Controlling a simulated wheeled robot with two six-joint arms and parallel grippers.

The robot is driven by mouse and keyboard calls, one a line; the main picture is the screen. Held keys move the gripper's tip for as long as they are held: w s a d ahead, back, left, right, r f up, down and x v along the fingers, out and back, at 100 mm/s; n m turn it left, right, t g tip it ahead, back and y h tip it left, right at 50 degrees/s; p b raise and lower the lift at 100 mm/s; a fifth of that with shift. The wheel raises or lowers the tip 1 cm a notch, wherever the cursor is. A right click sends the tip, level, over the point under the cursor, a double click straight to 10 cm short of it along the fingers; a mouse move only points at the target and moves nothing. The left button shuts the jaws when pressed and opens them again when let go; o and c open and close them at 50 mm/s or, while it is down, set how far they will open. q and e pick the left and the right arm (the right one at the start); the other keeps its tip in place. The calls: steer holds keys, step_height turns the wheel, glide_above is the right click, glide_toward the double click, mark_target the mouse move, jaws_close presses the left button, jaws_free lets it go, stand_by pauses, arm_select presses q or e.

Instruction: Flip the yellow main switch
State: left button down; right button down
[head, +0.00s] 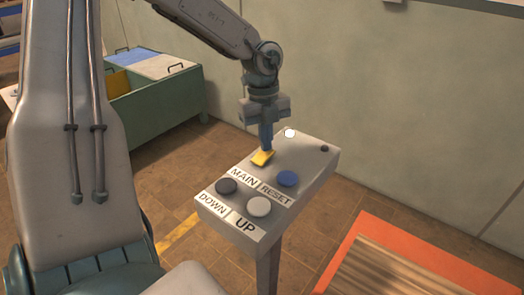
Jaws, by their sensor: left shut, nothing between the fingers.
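The yellow main switch (261,158) sits on the sloped top of a grey control panel (315,165), above the label MAIN (243,177). My left gripper (266,148) is shut and empty, pointing down over the switch. Its fingertips are at the switch's upper edge and seem to touch it. They hide part of the switch. I cannot tell for certain which way the switch is tilted. My right gripper is not in the picture.
The panel also has a blue RESET button (288,179), a dark DOWN button (226,186), a white UP button (259,206), a small white light (290,133) and a small dark knob (325,148). A green bin (160,108) stands behind left. An orange-edged platform (345,246) is at lower right.

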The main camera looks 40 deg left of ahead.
arm_select(q)
steer(key=shift+f+b, duration=0.4)
steer(key=shift+b, duration=0.05)
steer(key=shift+r+p, duration=1.35)
steer(key=shift+r, duration=2.2)
